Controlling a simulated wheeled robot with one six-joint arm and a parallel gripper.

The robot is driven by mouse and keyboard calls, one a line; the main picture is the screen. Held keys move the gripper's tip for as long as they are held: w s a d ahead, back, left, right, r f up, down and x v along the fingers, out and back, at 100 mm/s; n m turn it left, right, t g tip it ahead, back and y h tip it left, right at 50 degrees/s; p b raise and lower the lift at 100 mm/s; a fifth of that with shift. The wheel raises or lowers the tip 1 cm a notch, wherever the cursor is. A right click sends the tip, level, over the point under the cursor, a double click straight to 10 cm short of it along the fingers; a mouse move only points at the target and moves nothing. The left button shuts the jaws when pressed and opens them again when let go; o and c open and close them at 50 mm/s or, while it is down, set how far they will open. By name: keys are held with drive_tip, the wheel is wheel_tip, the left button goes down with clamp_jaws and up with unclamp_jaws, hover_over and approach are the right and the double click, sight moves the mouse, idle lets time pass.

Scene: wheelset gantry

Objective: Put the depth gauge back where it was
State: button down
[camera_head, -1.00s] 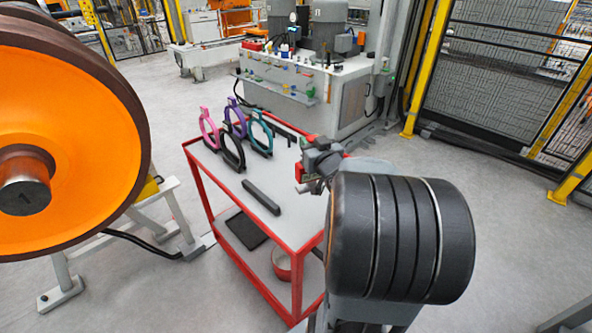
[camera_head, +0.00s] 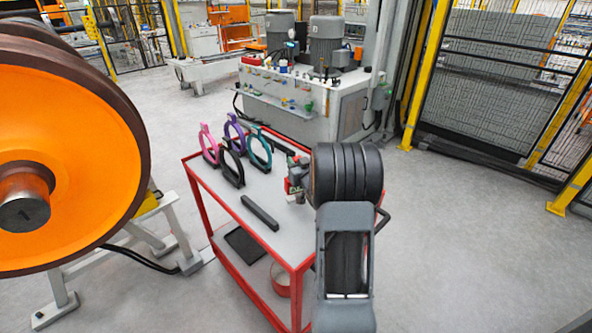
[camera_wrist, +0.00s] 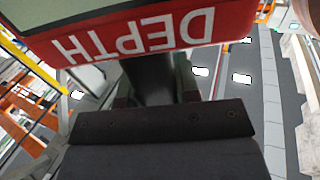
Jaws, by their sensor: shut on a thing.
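The depth gauge shows in the wrist view (camera_wrist: 150,35) as a red panel with the word DEPTH upside down, joined to a dark stem. My gripper (camera_wrist: 155,95) is shut on it at that stem. In the head view my gripper (camera_head: 297,178) is over the right side of the red cart's grey top (camera_head: 215,178). The gauge appears there only as small red and grey parts, mostly hidden by my wrist. I cannot tell whether it touches the cart top.
Pink (camera_head: 209,146), purple (camera_head: 234,128), teal (camera_head: 260,148) and black (camera_head: 231,168) ring-shaped tools stand on the cart. A dark bar (camera_head: 260,212) lies in front of them. An orange wheel (camera_head: 75,150) stands left; a grey machine (camera_head: 325,105) stands behind.

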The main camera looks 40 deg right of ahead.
sight(292, 192)
drive_tip(key=f, duration=0.2)
drive_tip(key=f+p, duration=0.1)
drive_tip(key=shift+w+d+f, duration=0.1)
drive_tip(key=shift+w+f, duration=0.15)
drive_tip(key=shift+f, duration=0.05)
drive_tip(key=shift+f+b, duration=0.2)
drive_tip(key=shift+b, duration=0.1)
drive_tip(key=c, duration=0.8)
unclamp_jaws()
drive_tip(key=shift+c, duration=0.2)
drive_tip(key=shift+r, duration=0.15)
